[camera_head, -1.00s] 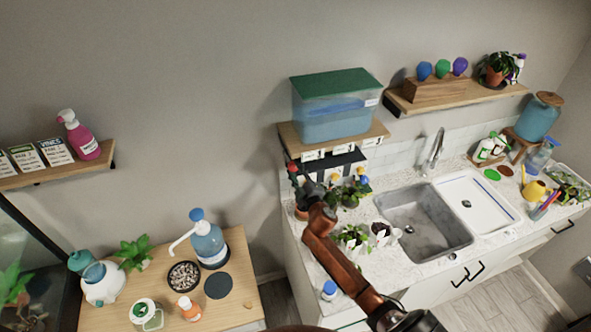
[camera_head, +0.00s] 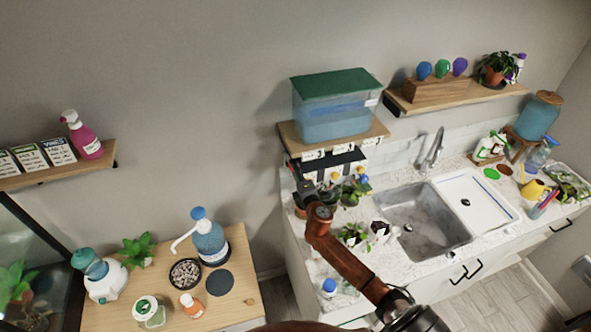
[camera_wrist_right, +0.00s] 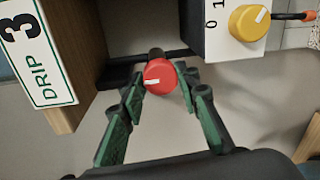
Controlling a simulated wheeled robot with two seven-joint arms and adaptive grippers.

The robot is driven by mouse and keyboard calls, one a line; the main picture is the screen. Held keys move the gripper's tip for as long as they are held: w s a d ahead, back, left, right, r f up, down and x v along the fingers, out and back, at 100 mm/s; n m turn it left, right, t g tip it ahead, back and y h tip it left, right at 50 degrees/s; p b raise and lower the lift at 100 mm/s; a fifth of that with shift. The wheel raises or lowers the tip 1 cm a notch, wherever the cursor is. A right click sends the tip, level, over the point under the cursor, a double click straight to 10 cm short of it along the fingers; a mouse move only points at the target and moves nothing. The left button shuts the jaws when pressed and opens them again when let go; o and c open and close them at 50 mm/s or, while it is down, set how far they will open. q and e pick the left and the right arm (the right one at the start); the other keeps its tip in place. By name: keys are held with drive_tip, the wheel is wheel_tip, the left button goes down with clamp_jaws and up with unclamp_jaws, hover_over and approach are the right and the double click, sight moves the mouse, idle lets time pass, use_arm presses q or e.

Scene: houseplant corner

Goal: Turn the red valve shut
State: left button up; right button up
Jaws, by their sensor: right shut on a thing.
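The red valve (camera_wrist_right: 160,74) is a round knob with a white mark lying nearly level, pointing left in the right wrist view. It sits on a dark pipe under the shelf. My right gripper (camera_wrist_right: 161,84) has its two green-padded fingers on either side of the knob and is shut on it. In the head view my right gripper (camera_head: 305,190) is at the left end of the counter, below the tank shelf, and the red valve is not clearly visible there. My left gripper is out of view.
Beside the red valve are a yellow knob (camera_wrist_right: 248,23) on a white panel and a "DRIP 3" label (camera_wrist_right: 30,55). A blue tank (camera_head: 335,112) stands on the shelf above. Potted plants (camera_head: 352,192) stand close right of the gripper; a sink (camera_head: 425,222) lies further right.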

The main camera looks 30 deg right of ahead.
drive_tip(key=shift+r, duration=0.1)
idle(0.4)
drive_tip(key=o, duration=1.2)
drive_tip(key=shift+w, duration=0.1)
drive_tip(key=shift+c, duration=0.2)
drive_tip(key=f+v, duration=0.1)
drive_tip(key=v, duration=1.1)
drive_tip(key=shift+r, duration=0.4)
drive_tip(key=shift+d, duration=0.1)
